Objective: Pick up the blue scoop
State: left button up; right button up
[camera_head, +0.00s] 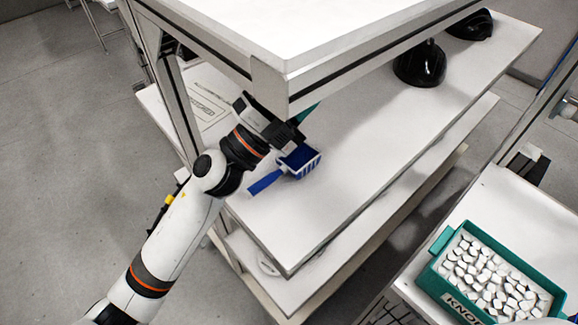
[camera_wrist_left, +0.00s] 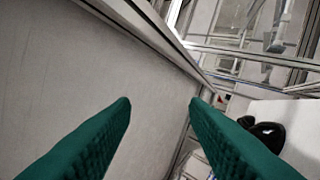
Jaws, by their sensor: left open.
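The blue scoop (camera_head: 300,159) lies on the white shelf, with its handle (camera_head: 265,183) pointing to the lower left; its head is dark blue inside with a pale, striped side. My left gripper (camera_head: 307,114) is just behind and above the scoop's head in the head view, partly hidden by the upper shelf's corner. In the left wrist view its two green fingers (camera_wrist_left: 160,103) are wide apart with nothing between them. My right gripper is not in view.
The upper shelf (camera_head: 290,30) overhangs close to my left gripper. Black helmet shells (camera_head: 420,66) stand farther back; one also shows in the wrist view (camera_wrist_left: 268,134). A teal bin (camera_head: 445,283) of white pieces sits at lower right. The shelf right of the scoop is clear.

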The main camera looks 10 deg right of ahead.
pick_arm(q)
jog(key=s+d+f+m+g+y, duration=0.2)
jog(key=s+d+m+g, duration=0.4)
jog(key=m+g, duration=0.7)
jog(key=m+y, duration=0.5)
jog(key=y, duration=1.4)
send_over(272, 174)
jog(key=w, duration=0.1)
jog(key=w+a+f+x, duration=0.1)
jog(key=w+x, duration=0.1)
jog(key=x, duration=1)
jog(key=p+x, duration=0.1)
jog(key=x, duration=0.1)
jog(key=p+x, duration=0.1)
jog(key=x, duration=0.1)
jog(key=a+p+x, duration=0.1)
jog(key=x, duration=0.1)
jog(key=shift+w+a+f+p, duration=0.1)
jog(key=shift+w+p, duration=0.15)
jog(key=shift+p, duration=0.1)
jog(key=shift+f+t, duration=0.3)
grip_shut()
